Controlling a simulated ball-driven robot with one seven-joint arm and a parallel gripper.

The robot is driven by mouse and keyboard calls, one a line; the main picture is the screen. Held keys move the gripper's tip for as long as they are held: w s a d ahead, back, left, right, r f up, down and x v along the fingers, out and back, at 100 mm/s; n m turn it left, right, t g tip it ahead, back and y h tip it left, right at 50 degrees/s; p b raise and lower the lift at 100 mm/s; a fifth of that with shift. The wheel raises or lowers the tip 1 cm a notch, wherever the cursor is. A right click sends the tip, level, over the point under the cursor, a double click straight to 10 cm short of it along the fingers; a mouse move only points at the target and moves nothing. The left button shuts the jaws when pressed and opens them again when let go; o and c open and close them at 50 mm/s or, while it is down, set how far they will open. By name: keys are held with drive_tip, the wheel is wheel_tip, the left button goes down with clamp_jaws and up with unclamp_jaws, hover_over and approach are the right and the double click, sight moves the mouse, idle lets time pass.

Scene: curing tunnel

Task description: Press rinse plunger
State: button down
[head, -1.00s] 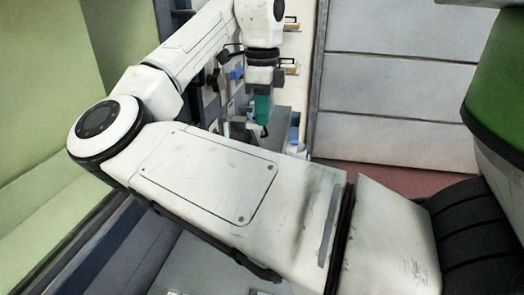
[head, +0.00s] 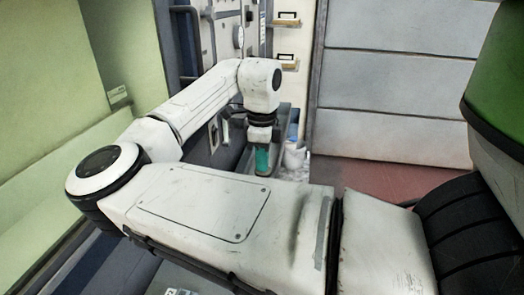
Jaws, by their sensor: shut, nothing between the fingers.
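My gripper (head: 262,170), teal below a black wrist collar, hangs pointing down from the end of my white arm. It is shut and empty, its tips small in this view. It is in front of or over a grey trough-like basin (head: 283,122) at the foot of the back panel; I cannot tell whether it touches anything. I cannot make out the rinse plunger; it may be hidden behind my arm or gripper, or too small to tell.
A panel (head: 226,42) with a round gauge (head: 238,37) stands behind my arm. Two small wall brackets (head: 287,20) are to its right. A grey slatted door (head: 400,95) and clear reddish floor (head: 385,180) lie at right.

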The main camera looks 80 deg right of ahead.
drive_tip(key=shift+f, duration=0.1)
drive_tip(key=shift+f, duration=1.4)
wheel_tip(320, 180, up, 11)
drive_tip(key=shift+r, duration=0.15)
idle(2.5)
